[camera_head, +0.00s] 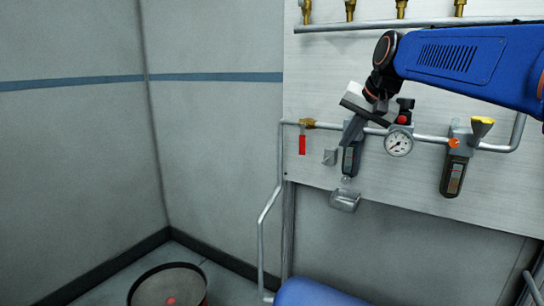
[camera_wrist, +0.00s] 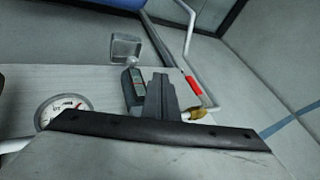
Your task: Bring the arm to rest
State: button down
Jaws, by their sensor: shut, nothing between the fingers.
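My blue arm reaches in from the right edge of the head view, its wrist bent down in front of the white wall panel (camera_head: 310,75). The fingers hide part of this device. I cannot tell whether they touch it.
A round dark bin (camera_head: 168,287) stands on the floor.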

jog(key=s+d+f+n+g+h, duration=0.1)
jog(key=s+f+n, duration=0.4)
jog(key=s+f, duration=2.4)
jog(key=s+d+h, duration=0.1)
jog(key=s, duration=0.2)
jog(key=shift+s+d+f+n+g, duration=0.15)
jog(key=shift+s+d+n+g, duration=0.15)
jog(key=shift+g, duration=0.1)
jog(key=shift+w, duration=0.1)
jog(key=shift+w, duration=0.25)
